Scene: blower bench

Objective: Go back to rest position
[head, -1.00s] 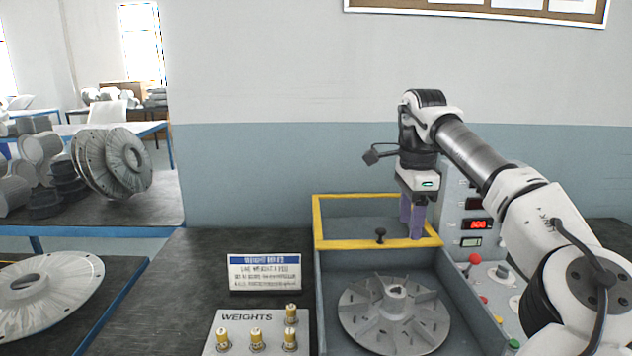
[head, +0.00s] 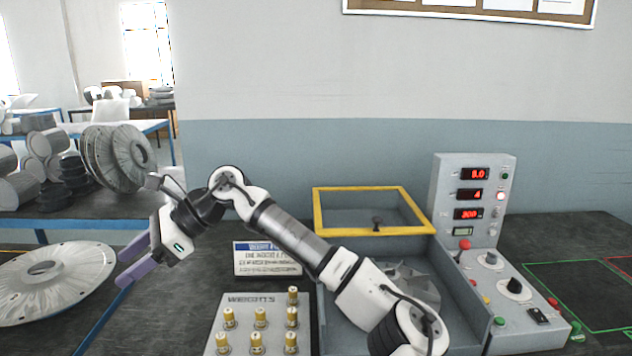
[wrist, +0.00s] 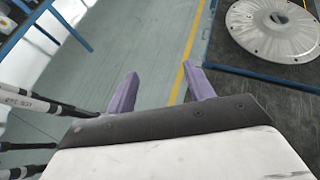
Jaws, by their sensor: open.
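My gripper (head: 133,262) is at the left in the head view, its purple fingers apart and nothing between them. It hangs in the air between the left table with the grey disc and the weights plate. In the wrist view my gripper (wrist: 160,85) points over the bare floor, with the fingers spread and empty. My arm reaches from the lower right across the front of the balancing machine (head: 335,275) and partly hides the finned impeller (head: 415,285) inside it.
A yellow-framed lid (head: 318,212) stands raised at the machine's back. A control panel (head: 470,190) with red displays stands right. The weights plate (head: 240,300) holds several brass weights. A large grey disc (head: 65,285) lies on the left table; it also shows in the wrist view (wrist: 262,45).

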